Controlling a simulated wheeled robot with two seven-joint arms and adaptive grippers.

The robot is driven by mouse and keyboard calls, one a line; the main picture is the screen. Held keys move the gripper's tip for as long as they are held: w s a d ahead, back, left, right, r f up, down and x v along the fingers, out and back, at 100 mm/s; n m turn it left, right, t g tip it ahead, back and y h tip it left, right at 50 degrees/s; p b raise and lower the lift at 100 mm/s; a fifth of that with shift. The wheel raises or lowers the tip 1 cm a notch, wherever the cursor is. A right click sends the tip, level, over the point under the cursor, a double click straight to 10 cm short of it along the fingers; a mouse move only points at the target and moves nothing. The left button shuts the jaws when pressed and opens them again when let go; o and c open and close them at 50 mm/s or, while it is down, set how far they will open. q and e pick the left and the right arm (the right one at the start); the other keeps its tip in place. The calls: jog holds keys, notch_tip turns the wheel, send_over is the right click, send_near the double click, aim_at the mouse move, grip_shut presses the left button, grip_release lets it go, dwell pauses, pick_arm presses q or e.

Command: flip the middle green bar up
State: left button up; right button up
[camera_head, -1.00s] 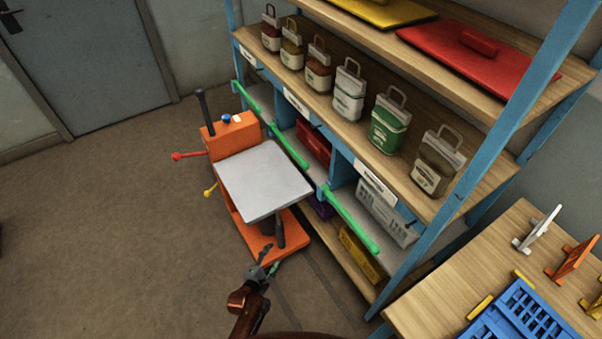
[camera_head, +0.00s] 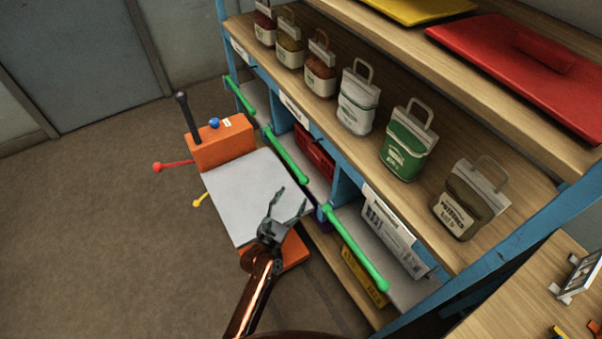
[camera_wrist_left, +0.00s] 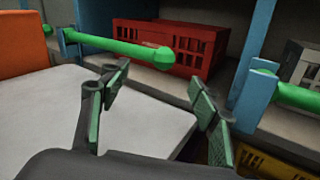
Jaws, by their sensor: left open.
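The middle green bar (camera_head: 286,156) runs along the front of the shelf's lower bay, level with the bays on either side. In the left wrist view the middle green bar (camera_wrist_left: 120,46) lies ahead of my fingers, its round knob end at the right. My left gripper (camera_head: 290,202) is open and empty, over the grey platform and short of the bar. In the left wrist view its two fingers (camera_wrist_left: 160,103) stand apart with a gap between them. My right gripper is not in view.
An orange lift cart with a grey platform (camera_head: 236,186) stands before the shelf. A red crate (camera_wrist_left: 158,46) sits behind the middle bar. Other green bars cross the left bay (camera_head: 239,97) and right bay (camera_head: 352,246). Several sacks stand on the shelf above. Floor at left is clear.

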pick_arm(q)
jog(key=shift+w+d, duration=0.2)
jog(key=shift+w, duration=0.35)
jog(key=shift+w+d+b, duration=0.2)
jog(key=shift+w+b, duration=0.1)
jog(key=shift+w, duration=0.1)
jog(key=b+x, duration=0.1)
jog(key=x, duration=0.3)
jog(key=shift+w, duration=0.4)
jog(key=shift+w+d+r+b, duration=0.15)
jog(key=shift+w+b, duration=0.15)
jog(key=shift+w, duration=0.15)
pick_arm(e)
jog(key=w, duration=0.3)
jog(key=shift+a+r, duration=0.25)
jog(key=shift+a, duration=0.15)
pick_arm(q)
jog(key=shift+c, duration=0.5)
grip_shut()
